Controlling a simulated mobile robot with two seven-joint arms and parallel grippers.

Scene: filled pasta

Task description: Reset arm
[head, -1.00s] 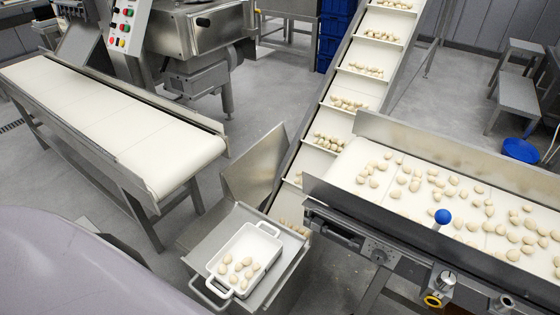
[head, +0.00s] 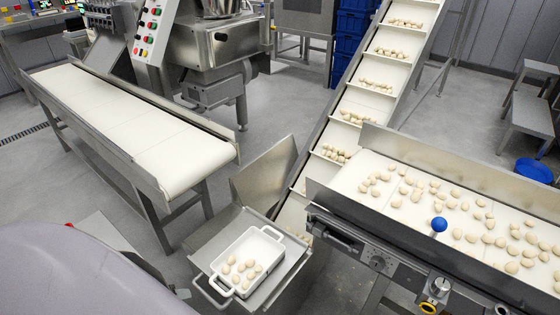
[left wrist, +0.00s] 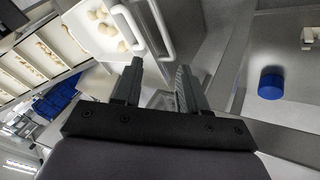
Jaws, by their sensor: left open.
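My left gripper (left wrist: 157,72) is open in the left wrist view, with nothing between its two dark fingers. Its fingertips point towards the handle side of a white tray (left wrist: 90,48) that holds several pale filled pasta pieces (left wrist: 103,22). I cannot tell how close the fingers are to the handle. In the head view the white tray (head: 226,263) sits on a metal stand (head: 205,252), with several pasta pieces (head: 239,273) in it. A large purple-grey shape of mine covers the lower left of the head view. My right gripper is not in view.
An empty white conveyor (head: 140,130) stands at left. An inclined conveyor (head: 352,105) carries pasta up behind the tray. A pasta-covered belt (head: 395,212) with a blue knob (head: 439,224) is at right. Stacked blue crates (head: 352,45) stand behind. Grey floor (head: 290,95) is open between them.

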